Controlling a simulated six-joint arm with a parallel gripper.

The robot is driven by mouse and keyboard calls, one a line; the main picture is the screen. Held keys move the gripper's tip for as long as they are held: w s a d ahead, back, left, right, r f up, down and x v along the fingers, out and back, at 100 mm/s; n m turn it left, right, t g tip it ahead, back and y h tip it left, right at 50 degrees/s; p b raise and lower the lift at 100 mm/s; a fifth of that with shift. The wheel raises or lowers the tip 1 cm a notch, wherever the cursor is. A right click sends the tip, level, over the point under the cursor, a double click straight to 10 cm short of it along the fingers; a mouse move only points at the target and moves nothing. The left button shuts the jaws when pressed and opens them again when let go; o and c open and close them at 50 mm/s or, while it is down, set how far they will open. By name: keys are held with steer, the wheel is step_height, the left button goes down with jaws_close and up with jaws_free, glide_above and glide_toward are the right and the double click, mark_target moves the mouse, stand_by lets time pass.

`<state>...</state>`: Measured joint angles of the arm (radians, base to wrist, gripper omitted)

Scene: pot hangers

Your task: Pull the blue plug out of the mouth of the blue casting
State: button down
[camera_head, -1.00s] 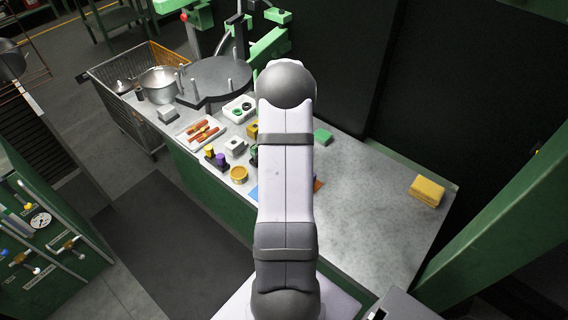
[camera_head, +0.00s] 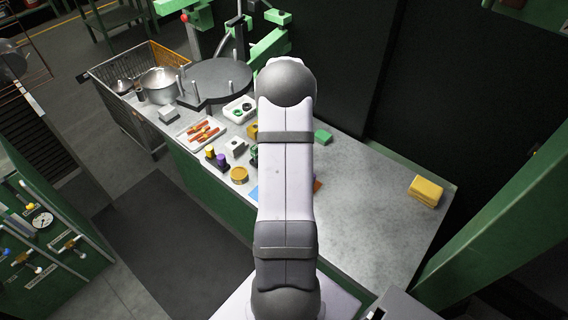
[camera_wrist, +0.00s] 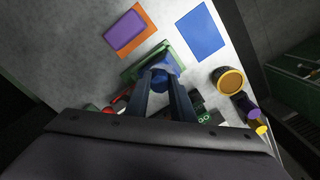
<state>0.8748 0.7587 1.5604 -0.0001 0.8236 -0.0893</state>
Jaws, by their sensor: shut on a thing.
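In the wrist view, my gripper (camera_wrist: 162,84) reaches down with its two dark fingers closed on a blue part (camera_wrist: 163,76), which I take as the blue plug. Blue shows between and just beyond the fingertips, with a paler patch at its top. The fingers hide where plug and blue casting meet, so I cannot tell how far the plug sits in the mouth. A green piece (camera_wrist: 137,70) lies right behind the blue part. In the head view my own arm covers the gripper, the plug and the casting.
In the wrist view, a purple block (camera_wrist: 125,33) lies on an orange mat (camera_wrist: 146,17), left of a blue mat (camera_wrist: 203,32). A yellow-rimmed round pot (camera_wrist: 230,81) is to the right. In the head view a yellow sponge-like block (camera_head: 426,190) lies on the otherwise clear right bench.

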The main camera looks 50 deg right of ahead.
steer(key=shift+d+r, duration=0.1)
steer(key=shift+r, duration=0.3)
steer(key=shift+w+d+r+p, duration=0.15)
steer(key=shift+d+r+p, duration=0.05)
steer(key=shift+r+p, duration=0.25)
steer(key=shift+w+d+r+p, duration=0.1)
steer(key=shift+d+r+p, duration=0.1)
steer(key=shift+r+p, duration=0.2)
steer(key=shift+s+a+r, duration=0.2)
steer(key=shift+a+r, duration=0.05)
steer(key=shift+r, duration=0.2)
steer(key=shift+d+p, duration=0.2)
steer(key=shift+p, duration=0.25)
steer(key=shift+r+p, duration=0.4)
steer(key=shift+r, duration=0.15)
